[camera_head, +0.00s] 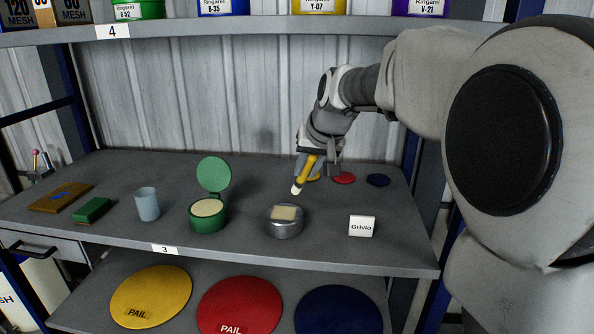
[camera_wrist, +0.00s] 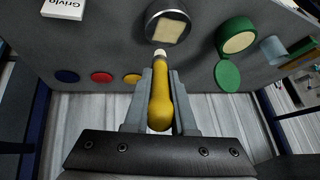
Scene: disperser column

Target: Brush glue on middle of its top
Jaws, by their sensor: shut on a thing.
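My gripper (camera_head: 318,160) is shut on a yellow-handled brush (camera_head: 309,170) with a pale tip. The brush tilts down, its tip just above and beyond a round metal tin (camera_head: 285,228). A beige square pad (camera_head: 286,213) lies on the tin's top. The tip seems apart from the pad. In the wrist view the brush (camera_wrist: 160,103) lies between the fingers, its tip pointing at the tin (camera_wrist: 151,20). A green pot (camera_head: 207,223) with its lid (camera_head: 214,174) raised and cream contents stands to the left of the tin.
A blue-grey cup (camera_head: 147,204), a green block (camera_head: 93,210) and a brown board (camera_head: 60,197) stand further left. A white "Grivlo" card (camera_head: 362,226) is right of the tin. Red (camera_head: 343,178) and blue (camera_head: 378,180) discs lie behind. A shelf (camera_head: 250,30) with tubs is overhead.

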